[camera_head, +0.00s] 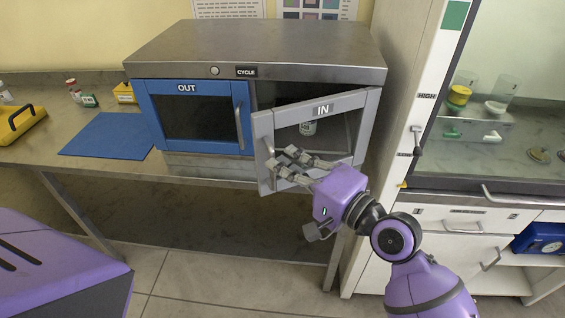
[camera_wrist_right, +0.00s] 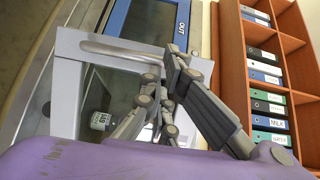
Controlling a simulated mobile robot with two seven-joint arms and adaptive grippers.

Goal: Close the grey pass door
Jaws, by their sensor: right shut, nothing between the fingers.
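The grey pass door (camera_head: 350,102), marked IN, stands partly open on the right half of the steel pass box (camera_head: 300,45). It swings out toward me, its free edge at the left. A dark gap shows behind its top left. My right gripper (camera_head: 285,163) is shut and empty in front of the door's lower left part, close to its handle (camera_head: 268,143). In the right wrist view the fingertips (camera_wrist_right: 176,65) appear near the handle bar (camera_wrist_right: 115,50); I cannot tell whether they touch. A small labelled container (camera_head: 308,128) shows through the door's window. My left gripper is out of view.
The blue OUT door (camera_head: 240,93) beside it is closed. A blue mat (camera_head: 108,136), a yellow carrier (camera_head: 18,118) and small bottles lie on the bench to the left. A white cabinet (camera_head: 425,80) stands close on the right.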

